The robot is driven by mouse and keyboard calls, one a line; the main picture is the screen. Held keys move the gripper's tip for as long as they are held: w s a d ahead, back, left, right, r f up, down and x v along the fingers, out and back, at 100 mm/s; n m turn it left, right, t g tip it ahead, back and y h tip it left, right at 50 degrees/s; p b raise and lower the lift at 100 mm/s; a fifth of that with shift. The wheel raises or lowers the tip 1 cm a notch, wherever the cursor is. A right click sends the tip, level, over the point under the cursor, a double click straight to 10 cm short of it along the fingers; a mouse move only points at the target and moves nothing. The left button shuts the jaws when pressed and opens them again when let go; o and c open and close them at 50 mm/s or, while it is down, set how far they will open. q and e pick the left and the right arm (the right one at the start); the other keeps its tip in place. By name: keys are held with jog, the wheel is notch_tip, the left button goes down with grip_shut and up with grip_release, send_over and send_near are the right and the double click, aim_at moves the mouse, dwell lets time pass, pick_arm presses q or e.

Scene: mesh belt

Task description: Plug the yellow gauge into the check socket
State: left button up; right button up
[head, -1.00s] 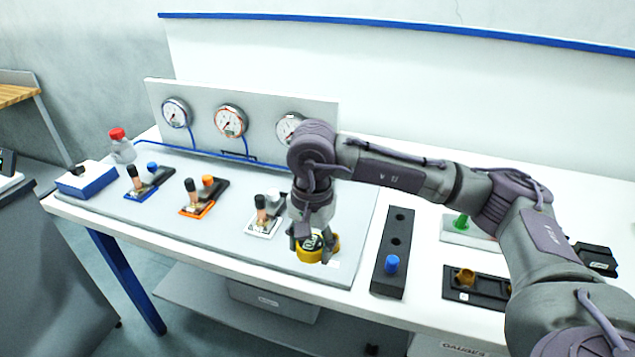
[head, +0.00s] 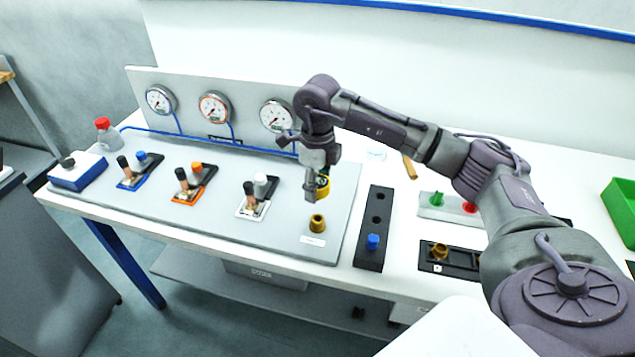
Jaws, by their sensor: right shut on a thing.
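My right gripper (head: 316,192) is shut on the yellow gauge (head: 323,188). Its fingers hide part of the gauge, and its dial face is not readable. A brass socket (head: 317,224) stands upright on the grey panel, with a small white label (head: 313,241) in front of it; I take it as the check socket. The socket is bare on top. The gauge shows just above and behind it in the picture, apart from it. My left gripper is not in view.
Three valves with black handles stand on the grey panel (head: 217,222), the white-framed one (head: 253,207) nearest the socket. Dial gauges (head: 277,115) line the upright board behind. A black block (head: 370,251) with a blue cap (head: 373,241) lies to the right.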

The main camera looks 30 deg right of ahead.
jog(key=shift+f+b, duration=2.25)
jog(key=shift+f, duration=0.65)
jog(key=shift+f+b, duration=1.5)
jog(key=shift+f, duration=0.1)
jog(key=o, duration=1.4)
jog(key=shift+c, duration=0.2)
notch_tip(320, 180, up, 12)
jog(key=shift+r, duration=0.1)
